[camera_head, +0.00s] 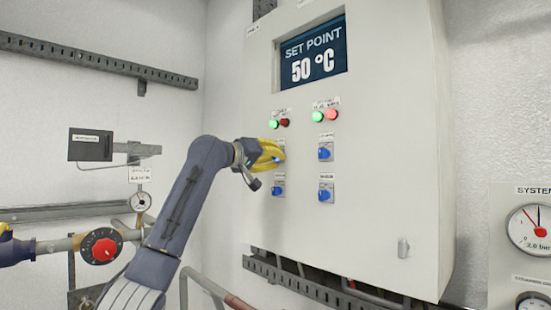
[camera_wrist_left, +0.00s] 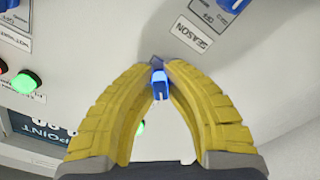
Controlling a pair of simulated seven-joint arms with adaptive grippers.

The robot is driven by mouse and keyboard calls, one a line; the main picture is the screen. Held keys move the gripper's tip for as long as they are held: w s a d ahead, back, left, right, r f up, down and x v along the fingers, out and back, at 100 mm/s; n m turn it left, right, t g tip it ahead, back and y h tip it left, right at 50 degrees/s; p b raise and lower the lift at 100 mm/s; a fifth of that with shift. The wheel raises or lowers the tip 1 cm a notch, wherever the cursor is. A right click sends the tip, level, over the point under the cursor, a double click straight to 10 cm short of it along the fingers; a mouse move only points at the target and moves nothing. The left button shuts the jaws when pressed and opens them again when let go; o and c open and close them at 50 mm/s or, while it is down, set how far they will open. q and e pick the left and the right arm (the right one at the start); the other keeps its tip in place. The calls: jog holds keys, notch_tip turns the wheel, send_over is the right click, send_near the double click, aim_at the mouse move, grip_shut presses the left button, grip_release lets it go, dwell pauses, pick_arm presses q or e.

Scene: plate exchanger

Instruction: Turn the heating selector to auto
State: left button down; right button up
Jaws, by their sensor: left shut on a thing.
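A white control cabinet (camera_head: 370,120) carries several blue selector knobs in two columns. My left gripper (camera_head: 279,157), with yellow ribbed fingers, is at the upper knob of the left column. In the left wrist view its fingertips (camera_wrist_left: 157,68) close in on both sides of this blue knob (camera_wrist_left: 158,86), and it is shut on it. The knob's label is hidden, so I cannot read which selector it is or its setting. Below it in the head view is another blue knob (camera_head: 277,191); a "SEASON" label (camera_wrist_left: 194,34) shows in the wrist view. My right gripper is not in view.
The right column has an upper knob (camera_head: 325,152) and a lower knob (camera_head: 326,194). Green and red lamps (camera_head: 325,115) sit above, under a display (camera_head: 313,56) reading 50 °C. A red dial (camera_head: 104,249) and pipes are at left. A gauge board (camera_head: 519,240) stands at right.

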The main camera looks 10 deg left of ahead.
pick_arm(q)
jog(key=m, duration=0.9)
jog(key=shift+w+a, duration=0.1)
jog(key=shift+a, duration=0.05)
jog(key=m, duration=0.4)
jog(key=shift+w+m, duration=0.1)
jog(key=shift+m, duration=2)
jog(key=c, duration=1.4)
grip_release()
jog(key=shift+c, duration=0.2)
jog(key=shift+a, duration=0.1)
